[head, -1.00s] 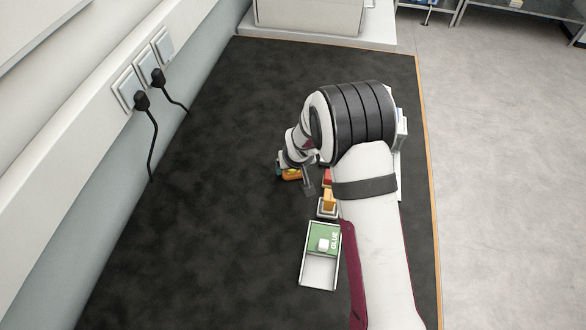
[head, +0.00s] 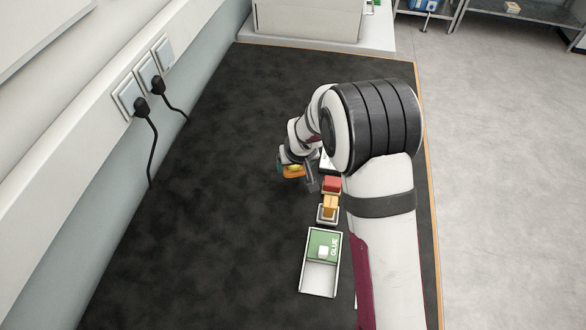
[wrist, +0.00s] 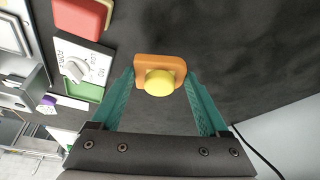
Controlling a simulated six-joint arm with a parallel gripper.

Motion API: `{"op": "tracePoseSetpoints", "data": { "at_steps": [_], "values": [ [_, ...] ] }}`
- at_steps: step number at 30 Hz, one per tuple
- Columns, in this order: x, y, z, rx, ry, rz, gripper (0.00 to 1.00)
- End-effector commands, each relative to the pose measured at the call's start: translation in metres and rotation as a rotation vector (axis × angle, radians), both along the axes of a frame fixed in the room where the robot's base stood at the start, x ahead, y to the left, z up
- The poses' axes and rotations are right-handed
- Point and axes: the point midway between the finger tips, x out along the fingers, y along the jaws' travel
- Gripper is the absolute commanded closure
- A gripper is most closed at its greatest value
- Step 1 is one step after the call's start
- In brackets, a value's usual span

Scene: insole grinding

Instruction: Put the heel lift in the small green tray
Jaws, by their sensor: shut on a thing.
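My gripper (wrist: 160,76) has two teal fingers closed on the sides of an orange piece (wrist: 139,63) with a round yellow knob. I cannot tell for sure that this piece is the heel lift. In the head view the orange piece (head: 293,173) is held over the dark bench, left of a red block. A green surface marked GLUE (head: 318,238) lies in the upper part of a white-rimmed tray (head: 319,280), with a small white cube (head: 322,252) on it. I cannot tell whether this is the small green tray.
A red block (head: 332,184) and an orange block in a pale holder (head: 328,208) stand between my gripper and the white-rimmed tray. The wrist view shows a white dial panel (wrist: 97,62) with a green part (wrist: 88,92) beside it. The dark bench (head: 220,200) is clear on the left.

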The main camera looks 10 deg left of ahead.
Motion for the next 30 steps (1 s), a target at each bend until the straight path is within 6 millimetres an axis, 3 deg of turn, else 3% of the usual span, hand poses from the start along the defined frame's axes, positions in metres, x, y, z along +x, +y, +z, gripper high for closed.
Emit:
{"op": "tracePoseSetpoints", "data": {
  "at_steps": [7, 18, 26, 30],
  "values": [
    [-0.004, -0.033, 0.019, 0.001, -0.001, -0.004, 0.82],
    [-0.013, -0.101, 0.060, 0.000, -0.002, -0.004, 0.82],
    [-0.016, -0.112, 0.072, 0.003, -0.001, -0.008, 0.82],
    [-0.024, -0.121, 0.101, 0.013, -0.002, -0.048, 0.82]
  ]
}}
